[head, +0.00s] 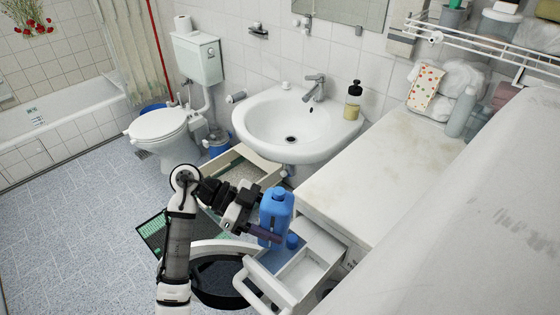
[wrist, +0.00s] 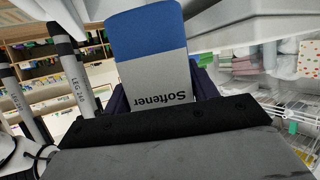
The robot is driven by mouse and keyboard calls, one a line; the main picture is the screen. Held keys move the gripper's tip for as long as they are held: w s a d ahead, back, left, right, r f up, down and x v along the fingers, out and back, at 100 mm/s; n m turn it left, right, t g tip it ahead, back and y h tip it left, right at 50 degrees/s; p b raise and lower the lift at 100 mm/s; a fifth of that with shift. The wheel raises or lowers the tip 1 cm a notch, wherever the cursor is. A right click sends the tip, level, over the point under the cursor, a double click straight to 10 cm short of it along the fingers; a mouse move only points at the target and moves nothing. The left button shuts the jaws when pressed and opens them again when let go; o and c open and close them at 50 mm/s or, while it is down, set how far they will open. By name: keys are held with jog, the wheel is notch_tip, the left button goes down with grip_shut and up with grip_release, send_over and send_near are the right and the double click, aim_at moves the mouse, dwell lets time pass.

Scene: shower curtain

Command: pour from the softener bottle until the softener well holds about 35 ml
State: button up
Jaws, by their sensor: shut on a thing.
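The blue softener bottle (head: 277,205) stands about upright in the head view, above the open white detergent drawer (head: 318,262). My gripper (head: 264,232) is shut on the bottle's lower part, from the left. In the wrist view the bottle (wrist: 150,35) shows a blue part and a pale label reading "Softener", upside down there, with dark fingers (wrist: 160,92) on both sides. A small blue piece (head: 292,241) shows at the drawer, just below the bottle. The softener well's inside and its liquid level cannot be made out. No stream is visible.
The washing machine's round door (head: 222,248) stands open below my arm. The worktop (head: 365,175) lies right of the bottle. The washbasin (head: 290,125) with a soap dispenser (head: 353,100) is behind. An open wooden drawer (head: 240,172) and a green-edged mat (head: 160,236) are nearby.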

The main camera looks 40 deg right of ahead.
jog(key=shift+w+a+f+t+y+b, duration=0.35)
jog(key=shift+w+f+t, duration=0.15)
jog(key=shift+f, duration=0.15)
jog(key=shift+w+a+f+t+y+b, duration=0.25)
jog(key=shift+w+f+t+b, duration=0.1)
jog(key=shift+w+f+t, duration=0.2)
jog(key=shift+s+f, duration=0.1)
jog(key=shift+w+a+f+b, duration=0.2)
jog(key=shift+w+f+b, duration=0.05)
jog(key=shift+b, duration=0.15)
jog(key=shift+t, duration=0.25)
jog(key=shift+w+a+y, duration=0.15)
jog(key=shift+w+y, duration=0.1)
jog(key=shift+y, duration=0.05)
jog(key=shift+w+a+t, duration=0.1)
jog(key=shift+w+t, duration=0.05)
jog(key=shift+t, duration=0.25)
jog(key=shift+b, duration=0.3)
